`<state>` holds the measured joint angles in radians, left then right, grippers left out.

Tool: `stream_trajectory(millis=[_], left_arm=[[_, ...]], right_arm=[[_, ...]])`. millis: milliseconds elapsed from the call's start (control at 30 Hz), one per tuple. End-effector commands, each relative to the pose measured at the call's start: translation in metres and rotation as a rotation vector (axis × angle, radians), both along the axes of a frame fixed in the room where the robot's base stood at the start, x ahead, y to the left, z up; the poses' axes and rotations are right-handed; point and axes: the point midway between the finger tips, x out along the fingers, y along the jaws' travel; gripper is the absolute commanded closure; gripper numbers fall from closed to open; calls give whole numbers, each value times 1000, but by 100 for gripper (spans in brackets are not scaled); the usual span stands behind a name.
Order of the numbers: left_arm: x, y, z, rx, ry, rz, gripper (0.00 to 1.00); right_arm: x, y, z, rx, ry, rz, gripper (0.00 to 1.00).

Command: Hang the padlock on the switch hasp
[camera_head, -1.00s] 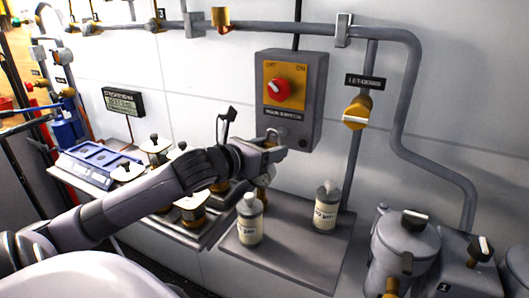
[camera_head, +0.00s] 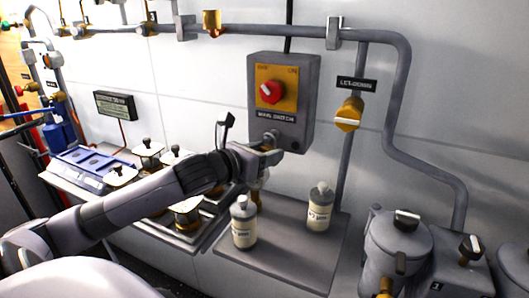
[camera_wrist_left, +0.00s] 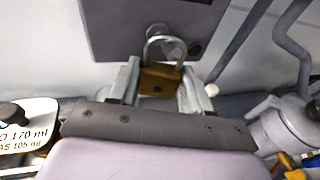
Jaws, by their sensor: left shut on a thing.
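The padlock (camera_wrist_left: 160,80) has a brass body and a steel shackle that points up. My left gripper (camera_wrist_left: 160,90) is shut on its body, with a finger on either side. In the head view my left gripper (camera_head: 272,156) is just below and in front of the hasp (camera_head: 271,136) at the foot of the grey switch box (camera_head: 304,100). The box has a red knob on a yellow plate. In the wrist view the shackle overlaps a round part of the box's lower face; I cannot tell whether it passes through the hasp. My right gripper is not in view.
Two bottles, one on the left (camera_head: 243,225) and one on the right (camera_head: 319,208), stand on the grey shelf (camera_head: 290,258) below the box. A yellow valve handle (camera_head: 348,114) and a pipe (camera_head: 405,100) are on the wall to the right. Metal canisters (camera_head: 398,245) stand at lower right.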

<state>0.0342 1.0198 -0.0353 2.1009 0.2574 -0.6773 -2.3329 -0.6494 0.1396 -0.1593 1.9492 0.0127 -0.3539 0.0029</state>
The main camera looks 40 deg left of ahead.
Motion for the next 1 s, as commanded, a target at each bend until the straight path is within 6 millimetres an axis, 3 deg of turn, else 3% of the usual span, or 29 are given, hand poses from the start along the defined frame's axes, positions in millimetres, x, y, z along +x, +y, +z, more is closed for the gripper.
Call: stream_trajectory(millis=[133, 167, 233, 667, 1000], left_arm=[[0, 0, 1, 0, -1, 0, 84], [0, 0, 0, 0, -1, 0, 45], [0, 0, 0, 0, -1, 0, 22], [-4, 1, -1, 0, 3, 1, 22], [-31, 0, 4, 1, 4, 1, 22]], right_arm=[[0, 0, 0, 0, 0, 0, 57], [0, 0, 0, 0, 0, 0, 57], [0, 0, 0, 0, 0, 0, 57], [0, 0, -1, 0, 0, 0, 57], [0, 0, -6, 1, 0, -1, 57]])
